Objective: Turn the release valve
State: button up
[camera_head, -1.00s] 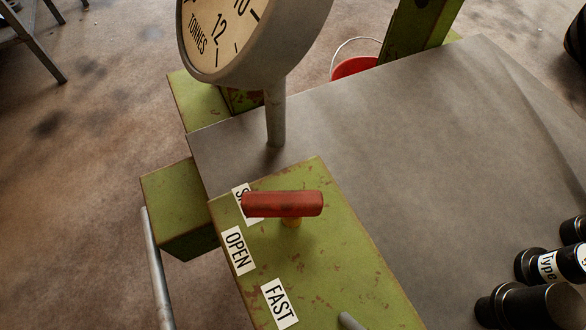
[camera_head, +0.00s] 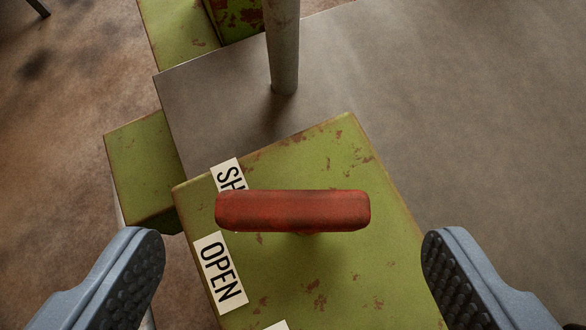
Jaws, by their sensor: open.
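The release valve handle (camera_head: 292,210) is a red bar on top of a worn green box (camera_head: 330,275). It lies left to right across the picture, near its middle. An "OPEN" label (camera_head: 219,272) sits on the box to its lower left, and a label starting "SH" (camera_head: 229,176) is partly hidden behind the bar's left end. My gripper (camera_head: 293,265) is open, with one blue-grey finger with a dark studded pad at the lower left and one at the lower right. The handle lies between and beyond the fingertips, with no contact visible.
A grey metal post (camera_head: 283,50) rises behind the box from a grey steel plate (camera_head: 450,110). Green beams (camera_head: 140,165) stand at the left. The stained brown floor (camera_head: 60,140) is open on the left.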

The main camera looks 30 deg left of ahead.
aim_at(293, 217)
jog(key=shift+x, duration=1.7)
jog(key=c, duration=1)
